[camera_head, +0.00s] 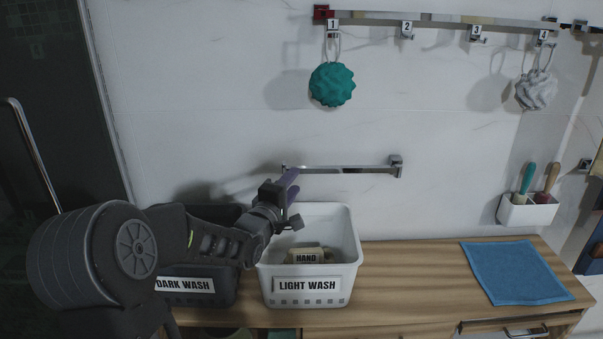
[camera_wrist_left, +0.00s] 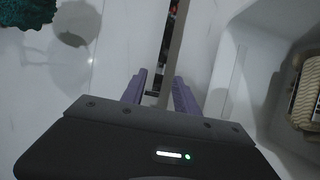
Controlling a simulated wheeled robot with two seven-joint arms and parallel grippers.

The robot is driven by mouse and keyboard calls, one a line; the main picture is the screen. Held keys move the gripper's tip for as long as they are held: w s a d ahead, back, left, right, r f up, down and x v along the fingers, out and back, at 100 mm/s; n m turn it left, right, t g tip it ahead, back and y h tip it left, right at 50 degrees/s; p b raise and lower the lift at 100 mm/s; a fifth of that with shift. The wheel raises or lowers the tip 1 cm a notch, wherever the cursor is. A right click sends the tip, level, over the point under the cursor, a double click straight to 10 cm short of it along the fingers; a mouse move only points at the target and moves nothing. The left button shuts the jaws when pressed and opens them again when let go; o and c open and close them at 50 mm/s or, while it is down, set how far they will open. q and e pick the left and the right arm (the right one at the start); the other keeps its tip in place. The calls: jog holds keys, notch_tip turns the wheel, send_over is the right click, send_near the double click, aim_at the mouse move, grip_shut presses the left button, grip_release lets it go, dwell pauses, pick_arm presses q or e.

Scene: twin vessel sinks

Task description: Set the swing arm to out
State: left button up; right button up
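The swing arm (camera_head: 345,169) is a thin chrome bar low on the white wall, with its square mount at its right end. It appears to lie along the wall. My left gripper (camera_head: 289,181) is at its free left end. In the left wrist view the bar (camera_wrist_left: 168,50) runs down between the two purple fingers of my left gripper (camera_wrist_left: 158,92). The fingers stand apart, with gaps visible beside the bar's end; contact is not clear. My right gripper is not in view.
Below stand a white LIGHT WASH basket (camera_head: 308,269) and a dark DARK WASH basket (camera_head: 187,283) on the wooden counter (camera_head: 410,268). A blue towel (camera_head: 515,272) lies right. A hook rail (camera_head: 440,20) with a green pouf (camera_head: 331,84) hangs above.

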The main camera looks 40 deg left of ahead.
aim_at(302, 172)
pick_arm(q)
jog(key=x, duration=0.6)
jog(key=shift+w, duration=0.1)
jog(key=shift+c, duration=0.2)
grip_shut()
jog(key=shift+f, duration=0.1)
dwell(1.0)
